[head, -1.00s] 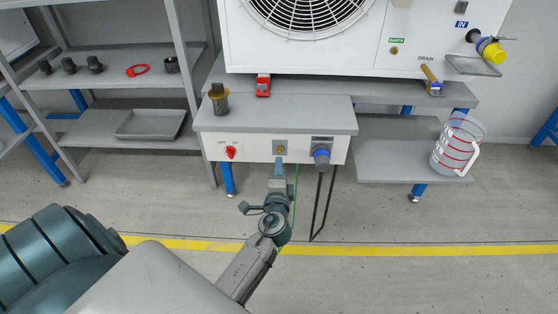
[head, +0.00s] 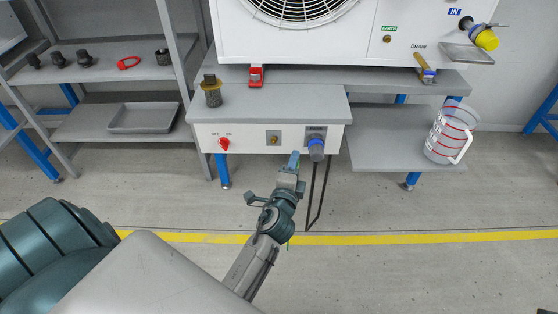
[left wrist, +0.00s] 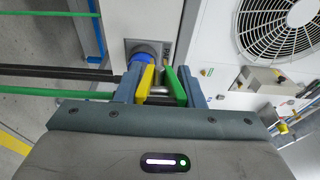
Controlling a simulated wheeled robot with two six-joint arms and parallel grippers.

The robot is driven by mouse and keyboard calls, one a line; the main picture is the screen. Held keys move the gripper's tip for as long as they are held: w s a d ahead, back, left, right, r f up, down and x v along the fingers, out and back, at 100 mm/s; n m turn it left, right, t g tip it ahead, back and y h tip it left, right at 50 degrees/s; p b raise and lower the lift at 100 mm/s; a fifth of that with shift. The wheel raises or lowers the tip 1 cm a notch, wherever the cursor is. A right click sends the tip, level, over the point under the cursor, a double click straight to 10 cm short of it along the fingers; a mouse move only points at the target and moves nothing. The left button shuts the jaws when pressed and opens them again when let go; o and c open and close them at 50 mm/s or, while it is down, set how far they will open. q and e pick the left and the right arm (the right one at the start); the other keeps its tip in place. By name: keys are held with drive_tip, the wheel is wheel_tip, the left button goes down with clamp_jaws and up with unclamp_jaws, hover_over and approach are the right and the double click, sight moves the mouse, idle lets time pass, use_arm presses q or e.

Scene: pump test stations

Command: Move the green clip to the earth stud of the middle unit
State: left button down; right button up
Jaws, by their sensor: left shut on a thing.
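My left gripper (head: 294,160) is in front of the grey bench's front panel, just left of the blue plug. In the left wrist view my left gripper (left wrist: 160,88) is shut on the clip (left wrist: 174,86), which shows a green and a yellow side with metal between. A green cable (left wrist: 50,92) runs in from the left. The earth stud (head: 387,39) is on the white fan unit (head: 345,45), under the green EARTH label, up and right of my gripper. The clip is too small to make out in the head view.
The bench panel (head: 240,142) bears a red switch (head: 224,144), a square plate with a brass stud (head: 273,138) and the blue plug (head: 316,150). A jug (head: 452,130) stands at the right.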

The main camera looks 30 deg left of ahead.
use_arm(q)
drive_tip(key=d+r+m+h, duration=0.3)
drive_tip(key=d+r+h, duration=0.2)
drive_tip(key=d+r, duration=0.2)
drive_tip(key=shift+s+r+m+t+h, duration=0.3)
drive_tip(key=shift+s+r+t, duration=0.15)
drive_tip(key=shift+r, duration=0.2)
drive_tip(key=shift+w+d, duration=0.1)
drive_tip(key=shift+d, duration=0.05)
